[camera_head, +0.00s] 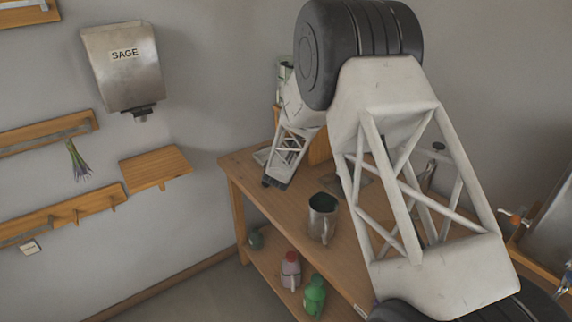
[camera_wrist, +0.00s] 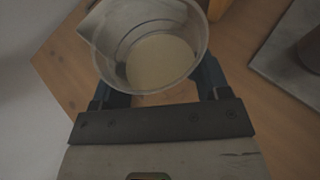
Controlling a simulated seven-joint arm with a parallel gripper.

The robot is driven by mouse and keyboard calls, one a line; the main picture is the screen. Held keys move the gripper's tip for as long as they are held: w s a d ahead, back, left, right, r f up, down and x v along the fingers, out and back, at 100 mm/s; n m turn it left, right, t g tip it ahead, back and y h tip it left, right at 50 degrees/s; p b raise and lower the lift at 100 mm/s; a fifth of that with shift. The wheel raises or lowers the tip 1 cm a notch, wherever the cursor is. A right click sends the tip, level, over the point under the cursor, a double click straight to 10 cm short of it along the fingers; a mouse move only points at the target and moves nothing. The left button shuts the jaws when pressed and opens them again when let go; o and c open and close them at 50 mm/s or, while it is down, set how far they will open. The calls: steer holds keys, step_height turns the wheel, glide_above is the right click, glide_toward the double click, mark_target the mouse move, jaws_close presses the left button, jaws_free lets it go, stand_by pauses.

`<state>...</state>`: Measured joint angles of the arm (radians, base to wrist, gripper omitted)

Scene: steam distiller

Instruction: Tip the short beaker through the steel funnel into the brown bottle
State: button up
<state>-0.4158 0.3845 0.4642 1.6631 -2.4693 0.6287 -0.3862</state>
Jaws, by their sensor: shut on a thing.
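In the wrist view my gripper (camera_wrist: 159,84) is shut on the short beaker (camera_wrist: 103,42), a clear vessel with a spout at its upper left. Its two blue fingers lie on either side of the wall. Pale yellowish contents (camera_wrist: 160,62) show inside the beaker. The beaker is over the wooden tabletop, and I cannot tell its exact tilt or height. In the head view my arm covers much of the table, and the beaker is not clearly visible there. I cannot make out the steel funnel or the brown bottle with certainty in either view.
A metal jug (camera_head: 322,216) stands on the wooden table (camera_head: 262,188). A dispenser labelled SAGE (camera_head: 123,70) hangs on the wall. A grey slab (camera_wrist: 283,45) lies at the wrist view's right.

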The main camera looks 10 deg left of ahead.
steer(key=shift+r, duration=0.15)
steer(key=shift+w+d+r+m+h, duration=0.1)
steer(key=shift+d+r+m+h, duration=0.25)
steer(key=shift+r, duration=0.3)
steer(key=s+d+r+m+g+h, duration=0.3)
steer(key=s+d+r+m+h, duration=0.1)
steer(key=r, duration=0.3)
steer(key=s+d+r+m+g+h, duration=0.3)
steer(key=s+d+r+m+h, duration=0.2)
steer(key=d+r+m+h, duration=0.2)
steer(key=shift+s+r+g, duration=0.2)
steer(key=shift+s+g, duration=0.1)
steer(key=shift+g, duration=0.1)
steer(key=shift+w+d, duration=0.1)
steer(key=shift+d, duration=0.05)
steer(key=w+d+r+n+g+y, duration=0.1)
steer(key=w+d+r+g+y, duration=0.2)
steer(key=w+r+g+y, duration=0.1)
steer(key=shift+r+g+y, duration=0.25)
steer(key=shift+g+y, duration=0.45)
steer(key=shift+y, duration=0.05)
stand_by(0.4)
